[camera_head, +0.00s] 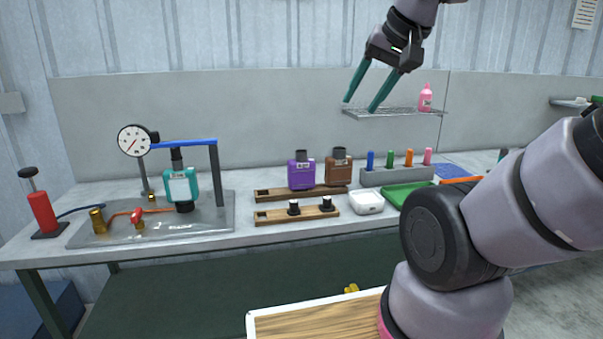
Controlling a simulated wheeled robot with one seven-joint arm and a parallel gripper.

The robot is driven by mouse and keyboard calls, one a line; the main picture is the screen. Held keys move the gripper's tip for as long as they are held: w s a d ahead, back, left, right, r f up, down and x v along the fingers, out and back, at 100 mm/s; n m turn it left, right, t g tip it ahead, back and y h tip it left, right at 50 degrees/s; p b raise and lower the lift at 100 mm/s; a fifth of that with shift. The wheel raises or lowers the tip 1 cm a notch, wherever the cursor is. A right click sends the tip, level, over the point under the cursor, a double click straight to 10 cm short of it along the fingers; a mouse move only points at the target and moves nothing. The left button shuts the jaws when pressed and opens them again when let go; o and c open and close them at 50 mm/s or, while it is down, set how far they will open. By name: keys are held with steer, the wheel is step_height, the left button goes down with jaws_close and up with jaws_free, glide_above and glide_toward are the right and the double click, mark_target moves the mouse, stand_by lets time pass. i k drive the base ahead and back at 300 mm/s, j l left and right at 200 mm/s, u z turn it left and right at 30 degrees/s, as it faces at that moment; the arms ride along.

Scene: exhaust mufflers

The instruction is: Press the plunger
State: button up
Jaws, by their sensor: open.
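The plunger (32,178) has a black knob on a thin rod and stands raised above a red pump cylinder (42,210) on a black base. It is at the far left of the bench. A blue hose runs from the pump to a metal test plate (210,222), where a dial gauge (134,140), a teal muffler (180,187) and a blue bar (185,143) stand. My gripper (360,100) is open and empty, with two green fingers pointing down. It is high at the upper right of centre, far from the plunger.
Purple (301,174) and brown (339,170) mufflers stand on a wooden rack. A second rack (270,216) holds two black caps. A white box (366,203), a green tray (408,194) and a marker holder (395,176) lie right. A wall shelf (390,113) holds a pink bottle (425,97).

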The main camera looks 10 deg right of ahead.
mark_target(28, 172)
steer(key=u, duration=1.45)
